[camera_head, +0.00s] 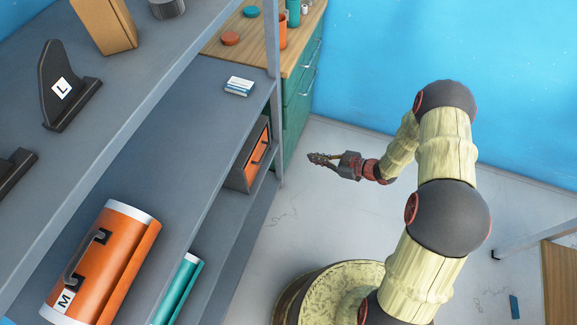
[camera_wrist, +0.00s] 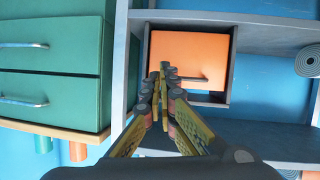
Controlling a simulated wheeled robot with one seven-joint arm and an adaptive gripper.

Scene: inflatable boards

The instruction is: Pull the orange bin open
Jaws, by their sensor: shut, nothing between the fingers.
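The orange bin (camera_head: 257,152) sits in a grey housing on a lower shelf of the grey rack, its front facing the aisle. A dark bar handle (camera_wrist: 188,78) crosses its front in the wrist view, where the orange front (camera_wrist: 187,50) nearly fills the housing except for a dark gap along one side. My gripper (camera_head: 312,158) is in the aisle to the right of the bin, apart from it. In the wrist view my gripper (camera_wrist: 164,72) has its fingertips together and empty, overlapping the left part of the bin's front. The bin's inside is hidden.
A green drawer cabinet (camera_head: 302,90) with a wooden top stands beside the bin's housing. A stack of small books (camera_head: 239,86) lies on the shelf above the bin. An orange rolled board (camera_head: 105,262) lies on the rack nearby. Open floor (camera_head: 320,215) lies in front of the bin.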

